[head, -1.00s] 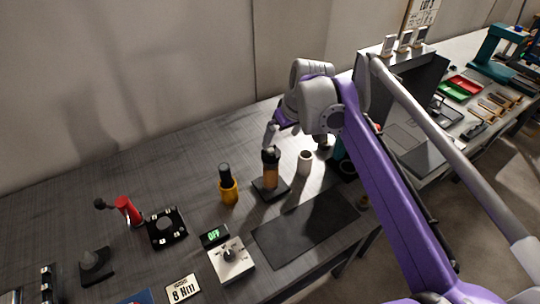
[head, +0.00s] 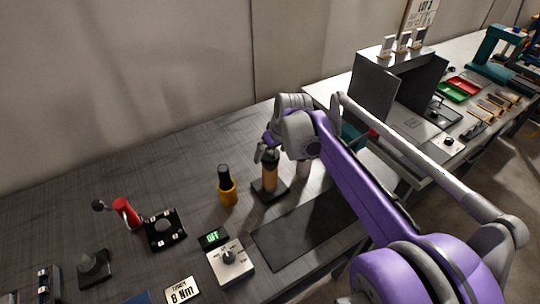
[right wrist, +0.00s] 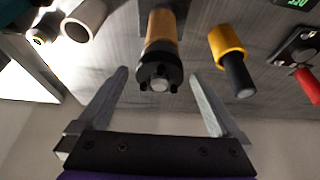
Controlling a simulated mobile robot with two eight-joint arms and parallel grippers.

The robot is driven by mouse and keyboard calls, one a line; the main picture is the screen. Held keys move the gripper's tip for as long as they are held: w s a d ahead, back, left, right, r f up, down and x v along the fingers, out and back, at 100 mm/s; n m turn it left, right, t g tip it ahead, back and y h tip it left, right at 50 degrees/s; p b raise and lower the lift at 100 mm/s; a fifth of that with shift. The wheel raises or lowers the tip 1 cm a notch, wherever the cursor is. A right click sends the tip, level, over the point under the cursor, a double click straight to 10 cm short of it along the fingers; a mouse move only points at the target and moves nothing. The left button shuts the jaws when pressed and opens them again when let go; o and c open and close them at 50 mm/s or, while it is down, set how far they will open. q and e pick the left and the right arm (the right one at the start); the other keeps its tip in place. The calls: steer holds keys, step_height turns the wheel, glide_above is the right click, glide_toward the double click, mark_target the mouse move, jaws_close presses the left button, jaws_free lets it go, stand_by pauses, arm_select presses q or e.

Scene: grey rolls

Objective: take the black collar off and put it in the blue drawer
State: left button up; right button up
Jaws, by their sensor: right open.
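The black collar (head: 270,156) sits on top of an upright tan roll (head: 270,171) on a dark square base. In the right wrist view the collar (right wrist: 158,74) shows as a dark ring with lugs around a pale core end. My right gripper (head: 264,151) is at the height of the collar in the head view. In the right wrist view its open fingers (right wrist: 159,76) stand one on each side of the collar, with gaps and no contact visible. A blue flat piece (head: 138,297) is cut off at the bottom edge; I cannot tell whether it is the blue drawer. My left gripper is out of view.
A yellow holder with a black handle (head: 228,190) stands just left of the roll. A white cylinder (head: 303,169) stands close on the right, partly hidden by my arm. A dark mat (head: 295,236) lies clear in front. A dial box (head: 232,262) is nearer.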

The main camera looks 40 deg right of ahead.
jaws_close()
stand_by(0.3)
steer(key=shift+r, duration=0.1)
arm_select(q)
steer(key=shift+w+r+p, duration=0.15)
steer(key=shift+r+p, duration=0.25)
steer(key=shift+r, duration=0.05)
arm_select(e)
step_height(320, 180, up, 10)
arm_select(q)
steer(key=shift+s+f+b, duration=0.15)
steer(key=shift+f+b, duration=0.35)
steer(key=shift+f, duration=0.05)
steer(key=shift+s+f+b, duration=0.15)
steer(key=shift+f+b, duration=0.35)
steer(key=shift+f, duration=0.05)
arm_select(e)
steer(key=shift+f, duration=2.15)
